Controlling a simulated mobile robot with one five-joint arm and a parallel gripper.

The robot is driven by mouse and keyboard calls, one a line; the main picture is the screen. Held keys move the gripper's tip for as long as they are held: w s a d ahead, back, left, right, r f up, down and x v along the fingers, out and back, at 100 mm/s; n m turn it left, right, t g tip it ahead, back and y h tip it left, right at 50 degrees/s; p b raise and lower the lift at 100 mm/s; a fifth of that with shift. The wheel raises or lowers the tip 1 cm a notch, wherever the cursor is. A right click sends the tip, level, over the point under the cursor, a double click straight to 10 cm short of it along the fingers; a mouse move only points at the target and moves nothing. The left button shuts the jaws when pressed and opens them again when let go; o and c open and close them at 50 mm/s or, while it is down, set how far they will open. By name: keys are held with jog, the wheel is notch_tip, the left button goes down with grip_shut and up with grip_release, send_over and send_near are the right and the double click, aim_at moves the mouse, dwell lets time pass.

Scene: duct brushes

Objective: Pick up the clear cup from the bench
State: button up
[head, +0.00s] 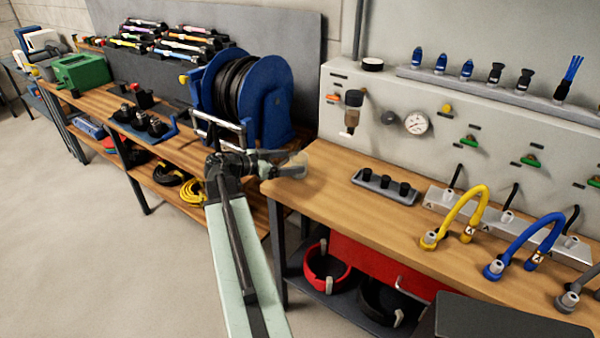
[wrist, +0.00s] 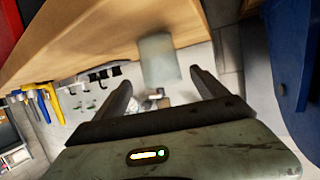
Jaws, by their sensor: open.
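The clear cup (head: 297,164) is at the left corner of the front wooden bench (head: 340,205), faint and see-through in the head view, partly behind my fingers. In the wrist view the cup (wrist: 158,58) looks pale and frosted, standing out past the bench edge in the picture, just ahead of the gap between my fingers. My gripper (head: 280,163) reaches toward it from the left. It also shows in the wrist view (wrist: 162,88) with its two dark fingers spread apart and nothing gripped. I cannot tell whether a finger touches the cup.
A blue hose reel (head: 243,95) stands close behind my gripper. A grey tray with black fittings (head: 387,185) lies to the right on the bench, then yellow (head: 460,212) and blue hoses (head: 527,243). A panel with a gauge (head: 416,123) rises behind. Bench wood between cup and tray is clear.

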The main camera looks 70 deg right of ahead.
jog(key=b+x, duration=0.2)
jog(key=x, duration=0.5)
jog(key=shift+s+d+f, duration=0.1)
jog(key=shift+d+f, duration=0.1)
jog(key=shift+d, duration=0.1)
jog(key=c, duration=1.4)
